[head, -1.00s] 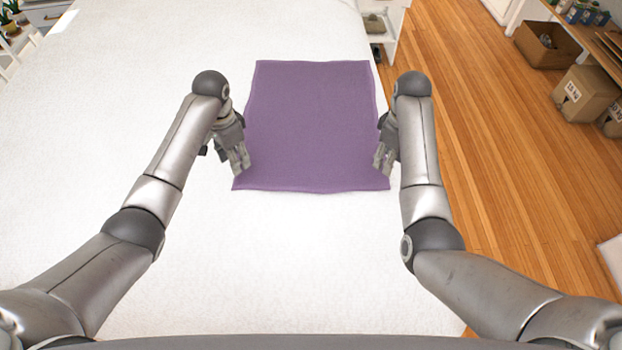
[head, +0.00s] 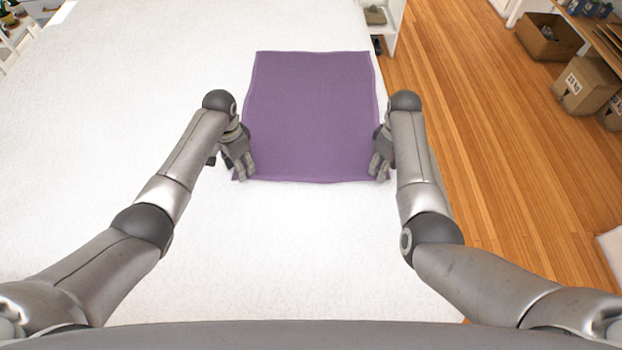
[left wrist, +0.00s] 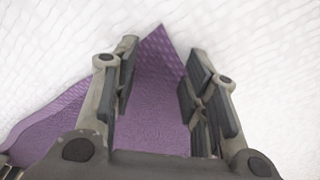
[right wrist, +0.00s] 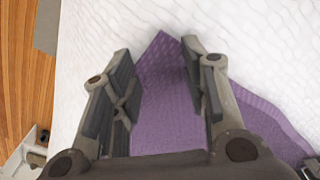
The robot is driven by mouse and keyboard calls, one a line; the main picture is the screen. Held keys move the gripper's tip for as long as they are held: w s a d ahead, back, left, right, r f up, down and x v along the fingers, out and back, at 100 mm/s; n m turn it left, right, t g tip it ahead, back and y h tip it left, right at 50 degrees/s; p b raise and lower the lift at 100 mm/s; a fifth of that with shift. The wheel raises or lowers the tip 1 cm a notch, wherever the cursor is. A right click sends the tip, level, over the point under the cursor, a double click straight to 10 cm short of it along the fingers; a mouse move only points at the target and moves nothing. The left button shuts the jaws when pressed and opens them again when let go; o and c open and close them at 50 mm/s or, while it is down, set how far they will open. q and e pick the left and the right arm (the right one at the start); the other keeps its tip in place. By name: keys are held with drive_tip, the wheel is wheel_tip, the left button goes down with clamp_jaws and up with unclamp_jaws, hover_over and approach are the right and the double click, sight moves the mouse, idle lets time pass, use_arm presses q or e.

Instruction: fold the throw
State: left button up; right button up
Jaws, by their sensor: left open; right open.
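The purple throw (head: 312,115) lies flat and spread out on the white surface, roughly rectangular, with its near edge slightly wavy. My left gripper (head: 244,176) is at the throw's near left corner. In the left wrist view its open fingers (left wrist: 160,85) stand on either side of a pointed corner of the throw (left wrist: 155,110). My right gripper (head: 379,174) is at the near right corner. In the right wrist view its open fingers (right wrist: 160,85) stand on either side of that corner of the throw (right wrist: 165,105). Whether the fingers touch the cloth is unclear.
The white quilted surface (head: 120,130) is clear to the left of the throw and in front of it. Its right edge runs close beside my right arm, with wooden floor (head: 480,140) beyond. Cardboard boxes (head: 585,85) stand at the far right.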

use_arm(q)
drive_tip(key=shift+f, duration=0.15)
drive_tip(key=shift+c, duration=0.2)
use_arm(e)
drive_tip(key=shift+f, duration=0.15)
drive_tip(key=shift+c, duration=0.2)
use_arm(q)
drive_tip(key=shift+s+f, duration=0.1)
clamp_jaws()
use_arm(e)
drive_tip(key=shift+s+f, duration=0.1)
clamp_jaws()
use_arm(q)
drive_tip(key=shift+a, duration=0.1)
use_arm(e)
drive_tip(key=shift+d, duration=0.1)
